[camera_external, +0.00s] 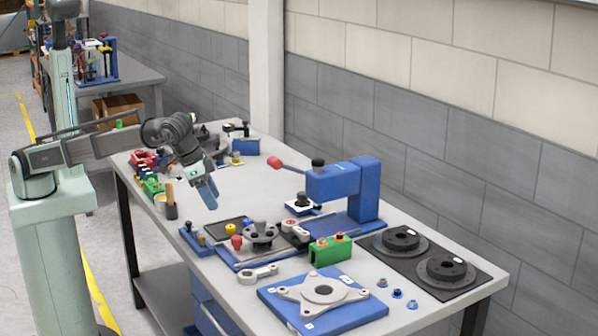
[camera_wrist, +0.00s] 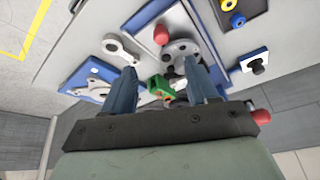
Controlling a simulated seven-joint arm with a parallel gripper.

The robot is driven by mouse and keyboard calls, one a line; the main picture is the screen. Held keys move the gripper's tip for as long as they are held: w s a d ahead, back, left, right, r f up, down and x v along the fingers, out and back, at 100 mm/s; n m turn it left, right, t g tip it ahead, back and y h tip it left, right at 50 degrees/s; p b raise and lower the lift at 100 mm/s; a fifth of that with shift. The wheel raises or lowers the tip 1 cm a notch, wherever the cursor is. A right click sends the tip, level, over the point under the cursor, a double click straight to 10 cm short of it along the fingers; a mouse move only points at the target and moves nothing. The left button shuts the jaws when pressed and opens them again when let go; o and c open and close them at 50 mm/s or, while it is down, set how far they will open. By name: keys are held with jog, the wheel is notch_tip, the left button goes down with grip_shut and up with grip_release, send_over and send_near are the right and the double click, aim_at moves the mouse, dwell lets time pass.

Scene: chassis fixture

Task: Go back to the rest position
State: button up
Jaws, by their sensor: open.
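My gripper (camera_external: 207,192) hangs above the left part of the grey workbench (camera_external: 225,275) in the external view, with its blue fingers pointing down. In the wrist view the two fingers of my gripper (camera_wrist: 161,68) stand apart. A green block (camera_wrist: 158,86) shows in the gap beyond them, with nothing visibly gripped. In the external view the green block (camera_external: 330,250) stands on the bench, well to the right of my gripper. The chassis fixture is not clearly identifiable; a blue plate (camera_external: 345,319) carrying a light grey bracket (camera_external: 297,292) lies at the front.
A blue press (camera_external: 368,192) with a red-tipped lever stands mid-bench. Two dark round parts (camera_external: 402,238) sit on a black mat at right. A tray holds a grey hub (camera_external: 260,232) and a red knob (camera_external: 237,242). A dark cup with tools (camera_external: 170,211) stands beside my gripper.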

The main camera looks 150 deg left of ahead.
jog(key=shift+d+r, duration=0.1)
jog(key=shift+r, duration=0.1)
jog(key=s+d+f+m+h, duration=0.1)
jog(key=s+d+f+m, duration=0.2)
jog(key=d+f, duration=0.8)
jog(key=s+d+f+m+h, duration=0.1)
jog(key=s+d+f+m, duration=0.25)
jog(key=d+f, duration=0.75)
jog(key=s+d+f+m+g+h, duration=0.1)
jog(key=s+d+f+m, duration=0.1)
jog(key=s+d+f, duration=0.6)
jog(key=s+d+f+m, duration=0.2)
jog(key=s+d+f, duration=0.45)
jog(key=f, duration=0.35)
jog(key=s+d+f+m+h, duration=0.15)
jog(key=s+d+f, duration=0.3)
jog(key=s, duration=0.45)
jog(key=s+f+g, duration=0.3)
jog(key=s+f, duration=0.7)
jog(key=s, duration=0.4)
jog(key=s+f+g, duration=0.4)
jog(key=s+f, duration=0.6)
jog(key=s, duration=0.4)
jog(key=shift+s+f+m+g, duration=0.2)
jog(key=shift+s+m+g, duration=0.1)
jog(key=shift+s, duration=0.1)
jog(key=shift+y, duration=0.25)
